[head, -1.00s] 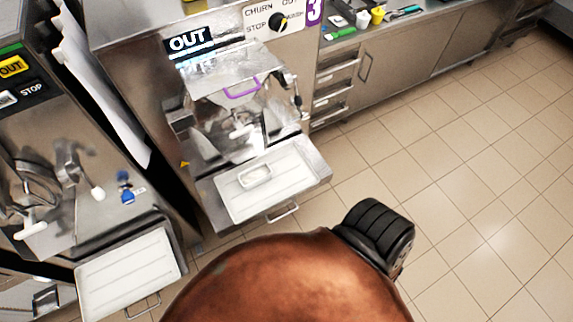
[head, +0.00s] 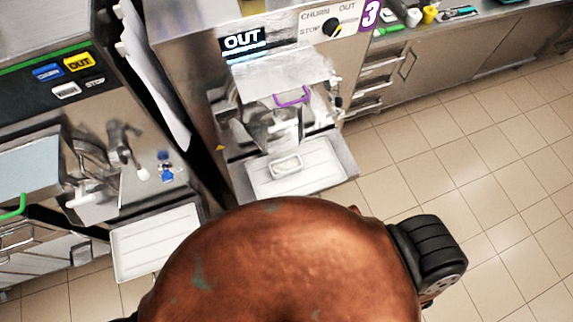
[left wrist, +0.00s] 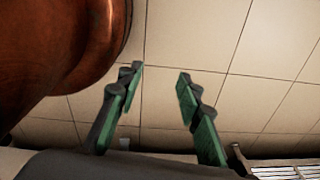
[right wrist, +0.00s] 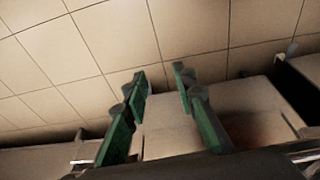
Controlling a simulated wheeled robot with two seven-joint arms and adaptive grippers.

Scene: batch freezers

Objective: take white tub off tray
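In the head view a small white tub (head: 286,165) sits on a white tray (head: 318,176) in front of the middle freezer, below its spout. The tub is upright near the tray's back edge. My left gripper (left wrist: 158,75) is open and empty in the left wrist view, with bare floor tiles beyond its fingers. My right gripper (right wrist: 160,72) is open and empty in the right wrist view, with floor and cabinet surfaces beyond it. Neither gripper shows in the head view, and both are away from the tub.
The middle freezer has a purple handle (head: 293,97) and an OUT display (head: 243,41). A second freezer with an empty white tray (head: 155,243) stands at the left. A counter (head: 470,25) with small items runs along the back right. Open tiled floor (head: 500,170) lies to the right.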

